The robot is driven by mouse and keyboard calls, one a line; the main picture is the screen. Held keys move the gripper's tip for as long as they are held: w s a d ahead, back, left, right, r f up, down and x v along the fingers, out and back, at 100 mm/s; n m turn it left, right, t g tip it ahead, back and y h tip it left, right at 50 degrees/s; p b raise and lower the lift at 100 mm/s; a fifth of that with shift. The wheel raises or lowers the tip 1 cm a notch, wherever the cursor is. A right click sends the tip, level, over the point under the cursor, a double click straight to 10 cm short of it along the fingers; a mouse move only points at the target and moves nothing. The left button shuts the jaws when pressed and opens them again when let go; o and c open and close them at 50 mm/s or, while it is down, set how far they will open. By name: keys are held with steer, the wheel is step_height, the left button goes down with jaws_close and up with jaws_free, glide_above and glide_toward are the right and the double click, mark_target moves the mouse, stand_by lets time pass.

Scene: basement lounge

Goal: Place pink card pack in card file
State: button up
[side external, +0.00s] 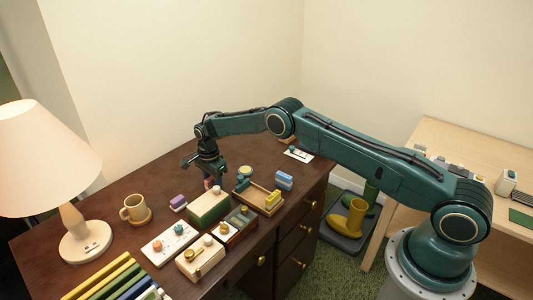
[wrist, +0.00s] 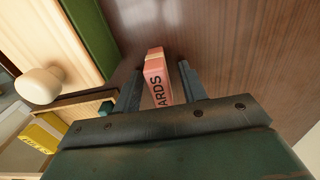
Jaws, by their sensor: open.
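The pink card pack (wrist: 157,82) stands on the dark desk, between the two fingers of my gripper (wrist: 160,72) in the wrist view. Gaps show beside it, so the fingers are open around it and not closed on it. In the side view my gripper (side external: 207,173) points down behind the green box, and only a bit of the pink pack (side external: 208,184) shows below it. An open wooden tray (side external: 248,208), which looks like the card file, lies to the right with a yellow pack (side external: 273,199) in it. Its near part shows in the wrist view (wrist: 75,108).
A green box with a cream lid and knob (side external: 207,209) stands close in front of my gripper. A purple block (side external: 178,202) is to the left and blue blocks (side external: 284,180) lie right of the tray. A mug (side external: 134,209) and lamp (side external: 82,235) stand further left.

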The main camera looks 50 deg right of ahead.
stand_by(0.4)
jaws_close()
steer(key=shift+r, duration=0.15)
step_height(320, 180, up, 20)
stand_by(0.8)
stand_by(0.4)
